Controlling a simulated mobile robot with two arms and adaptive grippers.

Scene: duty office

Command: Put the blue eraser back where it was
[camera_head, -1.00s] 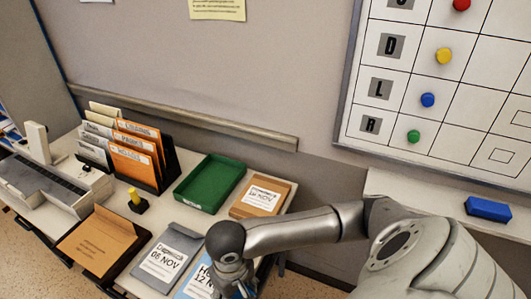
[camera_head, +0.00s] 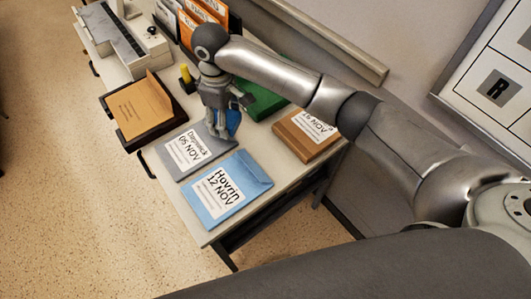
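The blue eraser is not in view now; a second ago a blue block lay on the ledge under the board at the right. My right gripper (camera_head: 217,131) points down over the desk, above the top end of the grey folder (camera_head: 188,150) marked 05 NOV. Its fingers look close together. A small blue patch (camera_head: 233,122) shows beside and behind the fingers, mostly hidden. I cannot tell what it is or whether the fingers hold it. My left gripper is not in view.
A green tray (camera_head: 262,103) stands partly behind my arm. A brown folder (camera_head: 300,143), a blue folder (camera_head: 226,189) and a dark tray with an orange envelope (camera_head: 140,108) lie on the desk. A yellow-handled stamp (camera_head: 186,75) stands near the gripper. Floor is clear at left.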

